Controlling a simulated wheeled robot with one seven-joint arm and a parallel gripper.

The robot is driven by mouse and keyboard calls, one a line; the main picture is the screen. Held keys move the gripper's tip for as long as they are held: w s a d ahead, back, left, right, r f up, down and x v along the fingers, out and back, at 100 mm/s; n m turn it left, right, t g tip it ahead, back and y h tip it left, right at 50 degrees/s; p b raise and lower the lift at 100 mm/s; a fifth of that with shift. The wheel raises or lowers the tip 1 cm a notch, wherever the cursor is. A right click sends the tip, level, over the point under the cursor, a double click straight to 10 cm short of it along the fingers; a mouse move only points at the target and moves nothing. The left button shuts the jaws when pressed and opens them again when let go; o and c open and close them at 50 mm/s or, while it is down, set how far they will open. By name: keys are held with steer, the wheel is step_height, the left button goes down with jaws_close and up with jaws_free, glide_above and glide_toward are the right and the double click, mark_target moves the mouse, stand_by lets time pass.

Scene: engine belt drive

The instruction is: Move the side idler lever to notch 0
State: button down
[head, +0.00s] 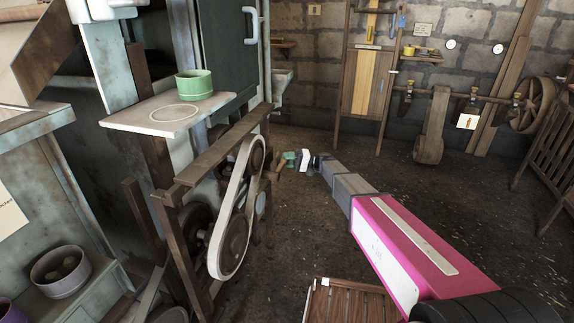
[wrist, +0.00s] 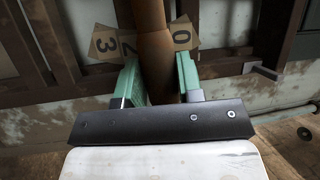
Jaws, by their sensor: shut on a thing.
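The side idler lever is a brown rounded bar (wrist: 153,50) rising up the middle of the wrist view. My gripper (wrist: 160,75) has its two green fingers on either side of the lever and is shut on it. Behind the lever are notch tags: a tag with 3 (wrist: 106,43) at left, a partly hidden tag (wrist: 128,45) close beside the lever, and a tag with 0 (wrist: 182,38) just right of it. In the head view my gripper (head: 291,158) is at the far side of the belt drive, and the lever is too small there to make out clearly.
The cream belt (head: 232,212) runs round pulleys on a wooden frame left of my arm. A green pot (head: 194,86) stands on a pale shelf (head: 140,119). A slatted wooden crate (head: 350,303) is on the floor below. The floor to the right is open.

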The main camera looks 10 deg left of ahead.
steer(key=shift+s+r+n+h, duration=0.2)
steer(key=shift+r+n+h, duration=0.15)
steer(key=shift+r+n, duration=0.5)
steer(key=shift+s+r+n+h, duration=0.15)
steer(key=shift+r+n+h, duration=0.2)
steer(key=shift+r+n, duration=0.5)
steer(key=shift+r, duration=0.15)
steer(key=c, duration=0.8)
jaws_free()
steer(key=v, duration=1)
steer(key=shift+w+d, duration=0.1)
steer(key=shift+d, duration=0.3)
